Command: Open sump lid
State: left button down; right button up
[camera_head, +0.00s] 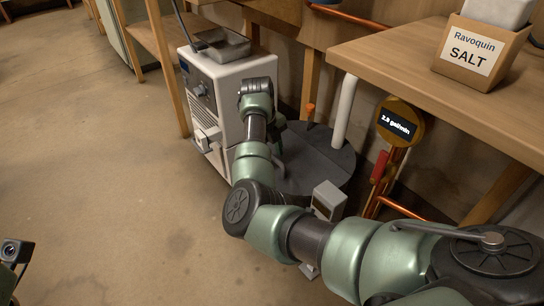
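The sump lid (325,158) is a dark grey round disc lying on the floor, between the white machine and the wooden bench. A white pipe rises at its back right. My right arm reaches across from the lower right, bends, and runs up beside the machine. Its wrist folds down over the lid's left side. My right gripper (279,160) is mostly hidden behind my own arm links. I cannot tell whether it touches the lid or is open. At the lower left only a small part of my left arm shows; its gripper fingers are out of view.
A white machine (203,92) with a metal tray (222,44) on top stands left of the lid. A wooden bench (430,85) with a salt box (475,52) overhangs at right. A round flow meter (397,122) hangs below it. The left floor is clear.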

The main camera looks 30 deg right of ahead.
grip_shut()
dwell(1.5)
